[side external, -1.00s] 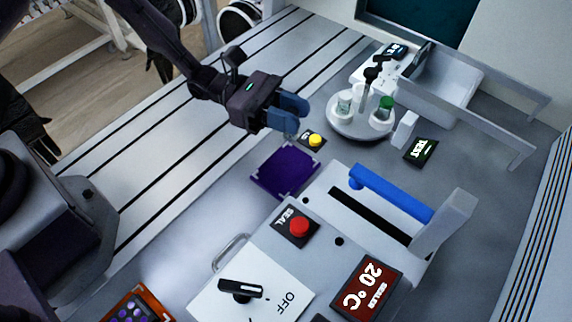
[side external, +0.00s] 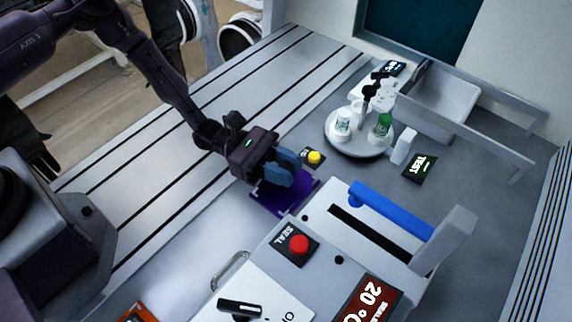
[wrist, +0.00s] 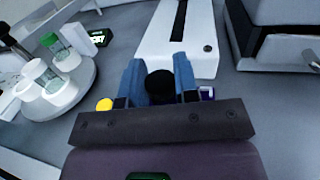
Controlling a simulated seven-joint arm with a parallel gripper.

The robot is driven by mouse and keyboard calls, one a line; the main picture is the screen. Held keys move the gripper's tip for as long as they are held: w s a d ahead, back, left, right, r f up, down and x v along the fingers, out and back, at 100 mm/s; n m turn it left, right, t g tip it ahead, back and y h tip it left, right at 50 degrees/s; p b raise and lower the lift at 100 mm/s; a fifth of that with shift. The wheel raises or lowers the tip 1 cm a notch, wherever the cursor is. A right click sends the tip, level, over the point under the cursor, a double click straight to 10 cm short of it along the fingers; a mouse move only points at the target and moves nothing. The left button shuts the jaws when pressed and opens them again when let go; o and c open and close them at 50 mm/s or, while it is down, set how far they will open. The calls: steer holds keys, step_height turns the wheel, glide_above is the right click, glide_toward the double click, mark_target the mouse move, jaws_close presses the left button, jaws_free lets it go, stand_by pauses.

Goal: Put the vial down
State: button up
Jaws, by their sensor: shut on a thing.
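My gripper (side external: 282,172) is shut on the vial, over the purple square pad (side external: 300,196). In the wrist view, the vial's round black top (wrist: 160,84) shows between the two blue fingers of my gripper (wrist: 159,82). The fingers hide the vial's body in the side view. I cannot tell whether its base touches the pad. A small part of the pad also shows beside the right finger in the wrist view (wrist: 207,93).
A yellow button (side external: 314,157) is close behind the fingers. A round white carousel (side external: 345,148) holds a green-capped vial (side external: 382,126) and white-capped ones. The sealer with a red button (side external: 299,244) and blue-handled lever (side external: 390,209) stands in front and right.

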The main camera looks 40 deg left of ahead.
steer(key=shift+f, duration=0.15)
steer(key=o, duration=0.9)
